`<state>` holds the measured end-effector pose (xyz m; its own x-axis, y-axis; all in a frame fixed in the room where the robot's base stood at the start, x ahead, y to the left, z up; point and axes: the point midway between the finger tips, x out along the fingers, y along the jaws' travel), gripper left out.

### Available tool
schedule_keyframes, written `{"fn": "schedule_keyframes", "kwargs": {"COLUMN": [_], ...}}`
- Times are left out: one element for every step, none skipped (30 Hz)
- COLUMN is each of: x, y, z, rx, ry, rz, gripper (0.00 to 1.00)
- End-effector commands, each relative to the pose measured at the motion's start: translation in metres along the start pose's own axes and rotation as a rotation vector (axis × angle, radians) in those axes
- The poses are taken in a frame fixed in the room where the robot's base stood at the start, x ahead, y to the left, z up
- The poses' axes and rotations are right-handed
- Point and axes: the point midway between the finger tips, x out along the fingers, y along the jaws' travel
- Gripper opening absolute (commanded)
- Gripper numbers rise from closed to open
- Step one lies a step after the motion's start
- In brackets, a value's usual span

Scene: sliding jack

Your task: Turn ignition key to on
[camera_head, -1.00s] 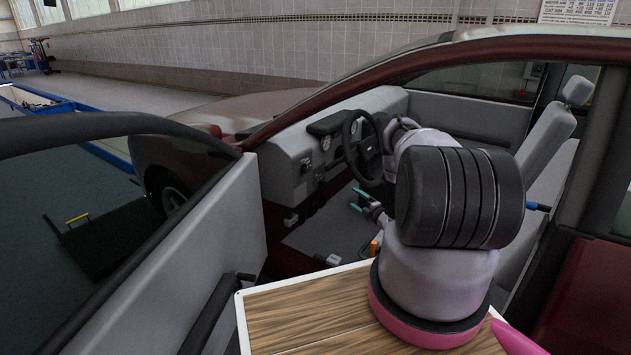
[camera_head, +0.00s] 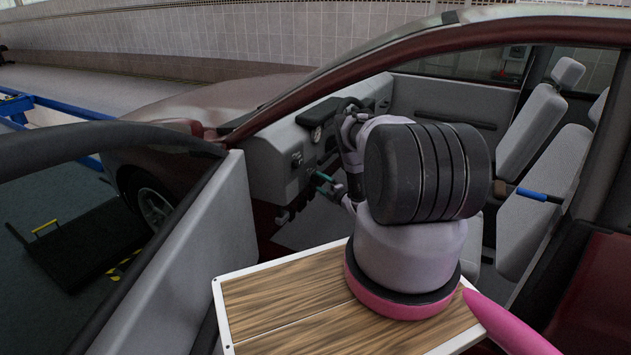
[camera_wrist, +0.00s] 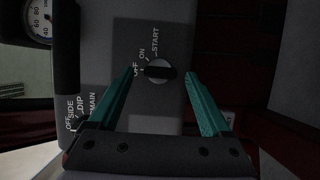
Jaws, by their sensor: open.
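The ignition key (camera_wrist: 158,71) is a round pale switch with a dark bar across it on a grey panel. Labels OFF, ON and START curve around its left and upper side. The bar lies about level in the wrist view, its left end beside OFF. My gripper (camera_wrist: 159,74) is open, with one teal finger on each side of the switch in the picture. Whether the fingers touch it I cannot tell. In the head view my gripper (camera_head: 321,177) is close to the dashboard (camera_head: 285,148), and the key cannot be made out there.
A second control's labels, OFF, SIDE, DIP and MAIN, show at the wrist view's lower left. A gauge (camera_wrist: 40,20) is above it. The open car door (camera_head: 210,225) stands left of my arm. The seats (camera_head: 540,130) are on the right. My arm largely hides the steering wheel.

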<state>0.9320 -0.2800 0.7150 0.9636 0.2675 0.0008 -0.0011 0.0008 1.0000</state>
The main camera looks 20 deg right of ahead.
Motion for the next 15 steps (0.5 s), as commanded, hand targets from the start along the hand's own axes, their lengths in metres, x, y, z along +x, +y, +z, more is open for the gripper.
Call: {"fn": "schedule_keyframes", "kwargs": {"x": [0.009,0.013,0.018,0.022,0.025,0.028,0.03,0.032,0.034,0.035,0.035,0.035,0.035,0.035,0.035], "y": [0.0,0.0,-0.001,-0.001,0.0,0.0,0.0,0.0,0.0,0.0,0.0,0.0,0.0,0.0,0.0], "z": [-0.001,-0.001,-0.001,-0.001,-0.001,0.0,0.0,0.0,0.0,0.0,0.0,0.0,0.0,0.0,0.0], "rx": [-0.001,-0.001,-0.001,0.0,0.0,0.001,0.001,0.001,0.001,0.001,0.001,0.001,0.001,0.001,0.001], "ry": [0.002,0.002,0.002,0.002,0.001,0.0,0.0,0.0,0.0,0.0,0.0,0.0,-0.001,-0.001,-0.001], "rz": [0.001,0.001,0.0,0.0,0.001,0.0,0.0,0.001,0.001,0.0,0.0,0.0,0.0,0.0,0.0], "gripper": [0.82,0.82,0.82,0.82,0.82,0.82,0.82,0.82,0.82,0.82,0.82,0.82,0.82,0.82,0.82]}}
